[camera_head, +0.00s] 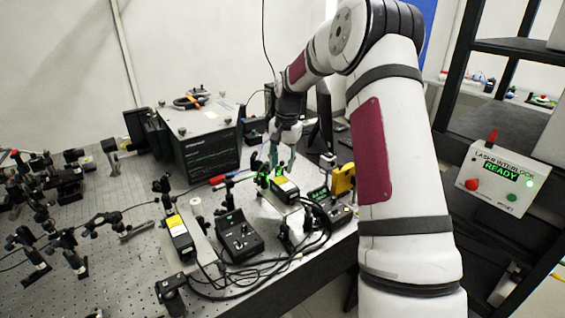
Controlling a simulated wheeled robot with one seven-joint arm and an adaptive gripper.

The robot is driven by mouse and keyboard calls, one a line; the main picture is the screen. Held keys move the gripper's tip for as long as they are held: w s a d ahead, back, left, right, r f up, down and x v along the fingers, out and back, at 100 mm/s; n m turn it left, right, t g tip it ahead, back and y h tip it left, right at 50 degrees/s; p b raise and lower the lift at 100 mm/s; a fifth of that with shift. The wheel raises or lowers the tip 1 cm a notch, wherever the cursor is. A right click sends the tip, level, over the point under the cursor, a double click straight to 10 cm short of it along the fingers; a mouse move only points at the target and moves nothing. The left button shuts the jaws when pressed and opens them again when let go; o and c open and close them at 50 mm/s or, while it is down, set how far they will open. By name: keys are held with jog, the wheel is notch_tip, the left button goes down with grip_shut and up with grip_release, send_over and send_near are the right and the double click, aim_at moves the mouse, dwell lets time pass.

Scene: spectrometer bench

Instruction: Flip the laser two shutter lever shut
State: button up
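Two black laser units with yellow labels stand on the bench. One laser (181,238) is at the front left, and the other laser (285,189) is farther right with green glints at its far end. I cannot read which is laser two. A small red piece (217,180) shows left of the right laser; I cannot tell whether it is a shutter lever. My gripper (281,163) points down just above and behind the right laser's far end. Its fingers are small and partly blend with the background, so their opening and any contact are unclear.
A black control box (240,238) and a lit control box (330,207) stand beside the lasers with looped cables. A large black instrument (205,143) stands behind. Optics mounts crowd the left bench. An interlock panel (495,180) reading READY is at right.

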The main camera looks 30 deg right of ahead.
grip_shut()
jog(key=shift+a+h+b, duration=0.45)
jog(key=shift+h, duration=0.25)
jog(key=shift+a+h, duration=0.1)
jog(key=shift+h, duration=0.2)
grip_release()
jog(key=shift+r, duration=0.15)
notch_tip(320, 180, up, 12)
jog(key=s+a, duration=0.1)
jog(key=shift+a, duration=0.3)
